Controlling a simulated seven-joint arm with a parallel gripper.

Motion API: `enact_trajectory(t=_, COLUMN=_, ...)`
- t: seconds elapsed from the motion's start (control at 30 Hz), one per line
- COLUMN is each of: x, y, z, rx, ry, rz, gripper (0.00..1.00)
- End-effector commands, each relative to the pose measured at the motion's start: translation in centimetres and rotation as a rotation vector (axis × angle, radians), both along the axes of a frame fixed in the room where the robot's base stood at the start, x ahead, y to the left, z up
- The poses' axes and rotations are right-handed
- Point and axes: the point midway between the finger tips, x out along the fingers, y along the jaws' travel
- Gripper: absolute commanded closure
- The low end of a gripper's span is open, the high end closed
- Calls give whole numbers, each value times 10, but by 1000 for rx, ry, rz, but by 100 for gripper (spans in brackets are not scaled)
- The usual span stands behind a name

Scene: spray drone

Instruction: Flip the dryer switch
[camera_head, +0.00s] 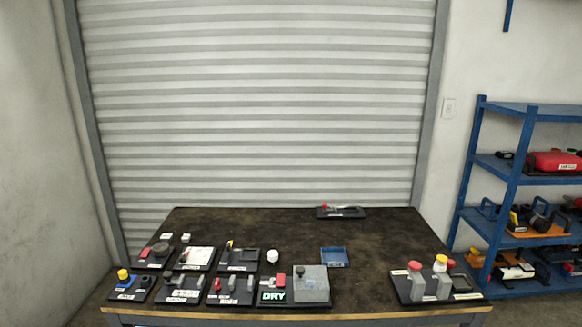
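The panel with a "DRY" label (273,297) sits at the front middle of the dark table. On it stand a grey box (312,285) at the right and a small red part (281,280) at the left. A small dark upright part (299,271) stands at the box's left edge. Which of these is the switch, and its position, is too small to tell. My gripper is not in view.
The table (300,235) holds several small panels with knobs and levers at the left. A blue tray (334,257) is at the centre right, and a panel with red and yellow tops (432,284) at the right. The table's middle is clear. A blue shelf (487,160) stands right.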

Motion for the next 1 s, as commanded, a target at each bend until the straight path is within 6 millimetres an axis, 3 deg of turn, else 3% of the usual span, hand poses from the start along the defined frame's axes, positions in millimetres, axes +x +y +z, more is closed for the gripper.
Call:
enact_trajectory(t=0.1, x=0, y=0, z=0, rx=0, ry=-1, rz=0, gripper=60)
enact_trajectory(t=0.53, x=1, y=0, z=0, rx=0, ry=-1, rz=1, gripper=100)
enact_trajectory(t=1.0, x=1, y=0, z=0, rx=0, ry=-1, rz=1, gripper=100)
